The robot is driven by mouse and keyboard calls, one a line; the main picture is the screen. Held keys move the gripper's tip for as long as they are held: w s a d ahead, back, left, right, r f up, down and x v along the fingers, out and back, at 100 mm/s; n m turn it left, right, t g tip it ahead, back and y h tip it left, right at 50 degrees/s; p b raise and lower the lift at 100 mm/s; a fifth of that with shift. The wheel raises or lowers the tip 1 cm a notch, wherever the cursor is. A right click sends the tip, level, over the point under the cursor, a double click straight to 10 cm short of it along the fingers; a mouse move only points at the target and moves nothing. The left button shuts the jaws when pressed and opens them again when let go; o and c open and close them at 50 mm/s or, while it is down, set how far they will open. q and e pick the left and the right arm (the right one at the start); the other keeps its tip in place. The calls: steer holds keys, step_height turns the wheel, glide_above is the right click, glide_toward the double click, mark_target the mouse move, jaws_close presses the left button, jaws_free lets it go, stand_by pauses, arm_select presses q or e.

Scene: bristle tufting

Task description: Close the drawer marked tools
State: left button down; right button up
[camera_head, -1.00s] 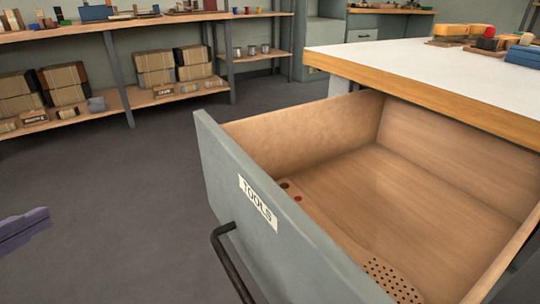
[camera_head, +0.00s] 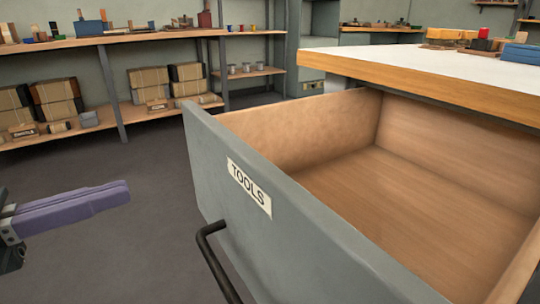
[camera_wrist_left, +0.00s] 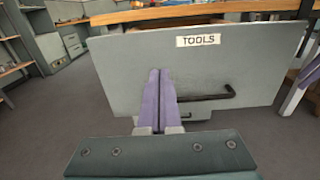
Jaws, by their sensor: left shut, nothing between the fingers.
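The grey drawer marked TOOLS (camera_head: 320,240) stands pulled far out from under the white-topped bench, its wooden inside showing. Its label (camera_head: 249,187) is on the front, with a black bar handle (camera_head: 215,262) below. In the left wrist view the drawer front (camera_wrist_left: 130,75) faces me, and the handle (camera_wrist_left: 207,97) is right of my fingers. My left gripper (camera_head: 128,190) has purple fingers, shut and empty. It is left of the drawer front, with a gap between in the head view. It also shows in the left wrist view (camera_wrist_left: 158,72).
The bench top (camera_head: 390,62) overhangs the drawer's back and carries blocks and a blue item (camera_head: 522,53). A shelf unit (camera_head: 95,42) with wrapped bundles and tins stands along the back wall. The grey floor (camera_head: 110,240) before the drawer is clear.

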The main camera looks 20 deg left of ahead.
mark_target(217, 163)
arm_select(q)
steer(key=b+x, duration=0.1)
steer(key=x, duration=0.8)
steer(key=shift+w+d, duration=0.25)
steer(key=shift+w, duration=0.05)
arm_select(e)
steer(key=shift+f, duration=0.7)
